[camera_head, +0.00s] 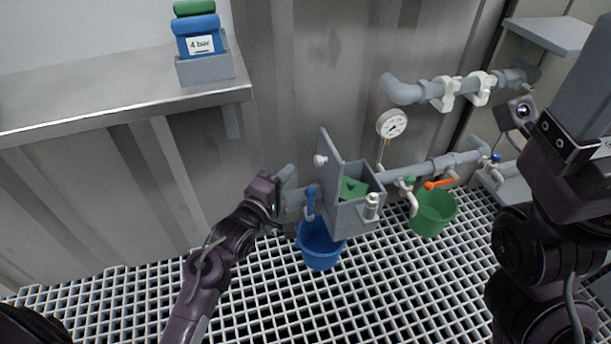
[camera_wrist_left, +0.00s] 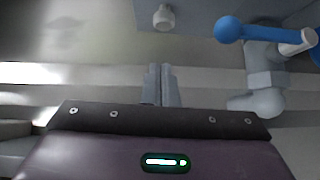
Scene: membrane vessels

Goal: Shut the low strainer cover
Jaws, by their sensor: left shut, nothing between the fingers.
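The low strainer is a grey box (camera_head: 352,214) on the lower pipe, with a green insert (camera_head: 352,188) showing inside. Its cover (camera_head: 331,158) stands upright on the box's left side, open. A white knob (camera_head: 320,160) is on the cover's left face; a pale knob also shows at the top of the left wrist view (camera_wrist_left: 163,18). My left gripper (camera_head: 288,172) is shut and empty, left of the cover and apart from it. Its closed fingers show in the left wrist view (camera_wrist_left: 160,82). My right gripper (camera_head: 590,75) is at the right edge; its finger gap is unclear.
A blue-handled valve (camera_head: 310,200) sits between my left gripper and the box. A blue bucket (camera_head: 320,247) and a green bucket (camera_head: 432,213) stand below the pipe. A gauge (camera_head: 392,124) rises behind the box. A steel shelf (camera_head: 120,95) is at upper left.

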